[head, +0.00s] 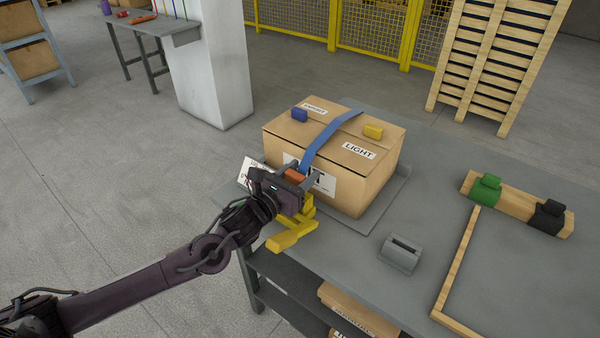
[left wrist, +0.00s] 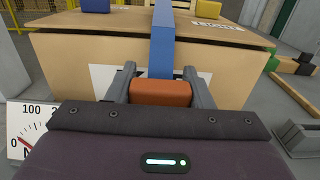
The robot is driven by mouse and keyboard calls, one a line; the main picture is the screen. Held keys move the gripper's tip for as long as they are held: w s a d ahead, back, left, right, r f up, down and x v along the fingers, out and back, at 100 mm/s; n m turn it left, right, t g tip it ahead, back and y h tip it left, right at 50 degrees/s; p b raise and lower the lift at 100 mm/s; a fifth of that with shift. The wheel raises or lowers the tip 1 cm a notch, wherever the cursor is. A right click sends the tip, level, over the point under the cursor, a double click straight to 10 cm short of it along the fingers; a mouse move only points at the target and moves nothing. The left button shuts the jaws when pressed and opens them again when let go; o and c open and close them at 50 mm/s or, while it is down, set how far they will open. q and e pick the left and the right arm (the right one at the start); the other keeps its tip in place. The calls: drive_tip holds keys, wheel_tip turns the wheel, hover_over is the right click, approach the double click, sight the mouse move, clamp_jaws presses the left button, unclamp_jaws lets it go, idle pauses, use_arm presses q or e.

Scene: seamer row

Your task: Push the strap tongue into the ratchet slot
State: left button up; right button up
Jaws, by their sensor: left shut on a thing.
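A blue strap (head: 328,137) runs over the top of a cardboard box (head: 365,190) and down its front. It also shows in the left wrist view (left wrist: 161,45). An orange tongue (head: 295,175) is at its lower end, seen close in the left wrist view (left wrist: 160,92). My left gripper (left wrist: 160,90) is shut on the orange tongue, one finger on each side, in front of the box. A yellow piece (head: 290,235) shows below the gripper, partly hidden by it. I cannot make out a ratchet slot there. My right gripper is not in view.
A grey slotted block (head: 398,254) stands on the grey table (head: 385,295), right of the gripper. Blue (head: 300,115) and yellow (head: 373,131) blocks sit on the box. A wooden rail holds green (head: 485,190) and black (head: 547,217) pieces. A white dial (left wrist: 24,130) is left of the gripper.

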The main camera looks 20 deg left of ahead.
sight(292, 182)
use_arm(q)
drive_tip(key=shift+f, duration=0.3)
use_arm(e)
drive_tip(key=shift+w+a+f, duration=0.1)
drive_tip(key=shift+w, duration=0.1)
use_arm(q)
drive_tip(key=o, duration=1.1)
drive_tip(key=shift+c, duration=0.2)
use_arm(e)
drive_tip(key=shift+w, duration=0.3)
use_arm(q)
drive_tip(key=shift+s+a, duration=0.1)
drive_tip(key=shift+s, duration=0.1)
drive_tip(key=b+v, duration=0.1)
drive_tip(key=v, duration=0.6)
drive_tip(key=shift+s, duration=0.15)
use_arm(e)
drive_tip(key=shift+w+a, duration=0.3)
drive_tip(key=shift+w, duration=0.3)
